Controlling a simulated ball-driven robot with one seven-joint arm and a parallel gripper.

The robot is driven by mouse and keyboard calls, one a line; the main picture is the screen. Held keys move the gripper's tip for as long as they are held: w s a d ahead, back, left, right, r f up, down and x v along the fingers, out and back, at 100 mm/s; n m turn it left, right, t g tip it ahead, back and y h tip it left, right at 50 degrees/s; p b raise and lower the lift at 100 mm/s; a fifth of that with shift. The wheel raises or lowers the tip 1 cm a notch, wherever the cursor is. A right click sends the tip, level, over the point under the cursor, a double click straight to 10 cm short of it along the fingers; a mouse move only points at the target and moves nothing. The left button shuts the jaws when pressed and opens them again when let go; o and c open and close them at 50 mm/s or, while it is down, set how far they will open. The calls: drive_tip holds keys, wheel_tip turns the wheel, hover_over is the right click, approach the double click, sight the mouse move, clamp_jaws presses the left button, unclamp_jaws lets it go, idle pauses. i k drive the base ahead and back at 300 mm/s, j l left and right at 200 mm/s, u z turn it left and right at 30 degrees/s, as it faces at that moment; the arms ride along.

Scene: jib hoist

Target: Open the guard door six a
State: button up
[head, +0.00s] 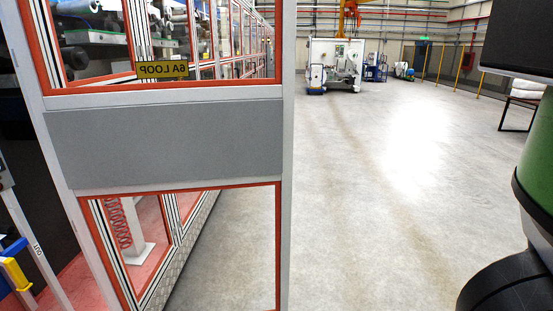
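The guard door (165,140) fills the left half of the head view, close to me. It has a pale metal frame, orange-edged clear windows above and below, and a plain grey middle panel. No handle or latch can be made out. My gripper is not in view.
Left of the door is a dark gap with a pale post (38,250) marked "OUT" and blue and yellow parts. The guard row (235,35) recedes behind. The grey floor (390,190) right of the door is clear. A white machine (335,62) stands far back.

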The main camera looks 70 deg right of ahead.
sight(137, 139)
drive_tip(key=i+l+z, duration=0.15)
drive_tip(key=i, duration=0.35)
drive_tip(key=i+l+z, duration=0.15)
drive_tip(key=i, duration=0.35)
